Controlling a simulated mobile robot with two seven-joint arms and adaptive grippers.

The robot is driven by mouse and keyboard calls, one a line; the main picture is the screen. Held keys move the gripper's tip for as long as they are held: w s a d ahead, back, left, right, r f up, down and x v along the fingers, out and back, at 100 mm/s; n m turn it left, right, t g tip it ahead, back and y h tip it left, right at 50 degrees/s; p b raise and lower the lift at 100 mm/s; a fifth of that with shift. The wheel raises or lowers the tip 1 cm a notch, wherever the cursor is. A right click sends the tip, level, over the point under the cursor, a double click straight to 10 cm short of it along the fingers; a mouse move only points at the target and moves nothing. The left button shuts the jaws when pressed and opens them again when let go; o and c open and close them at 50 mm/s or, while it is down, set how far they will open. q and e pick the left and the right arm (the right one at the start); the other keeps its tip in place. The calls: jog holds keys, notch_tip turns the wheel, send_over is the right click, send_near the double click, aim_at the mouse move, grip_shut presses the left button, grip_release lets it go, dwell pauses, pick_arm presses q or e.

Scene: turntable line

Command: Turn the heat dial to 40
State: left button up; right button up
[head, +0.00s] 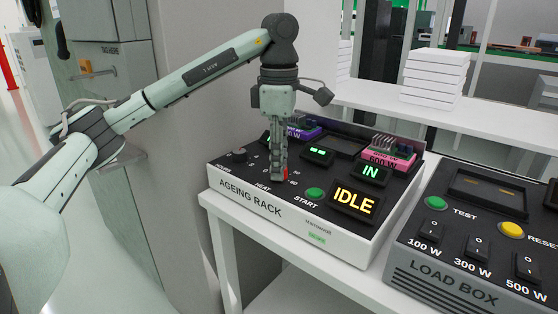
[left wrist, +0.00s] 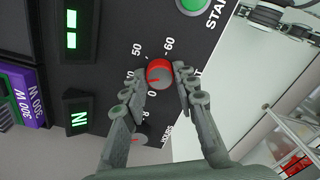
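The heat dial (left wrist: 160,72) is a round red-topped knob on the dark panel of the ageing rack (head: 250,207). In the left wrist view, white numbers ring it; 50 and 60 read clearly, and others are partly behind a finger. I cannot tell its exact setting. My left gripper (left wrist: 160,80) points down at the panel, with one fingertip on each side of the dial, seemingly touching it. In the head view, my left gripper (head: 280,176) hides most of the dial; a bit of red shows beside the fingers. My right gripper is not in view.
A second dial (left wrist: 140,139), by the HOURS label, lies close to the fingers. A green START button (head: 315,194) and a display reading IDLE (head: 353,201) are to the right. Purple (head: 304,132) and pink (head: 391,156) modules sit behind. The load box (head: 452,270) stands at right.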

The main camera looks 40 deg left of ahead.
pick_arm(q)
jog(key=o, duration=0.4)
jog(key=shift+r, duration=0.15)
notch_tip(320, 180, up, 12)
jog(key=shift+f, duration=0.1)
dwell(0.4)
dwell(0.5)
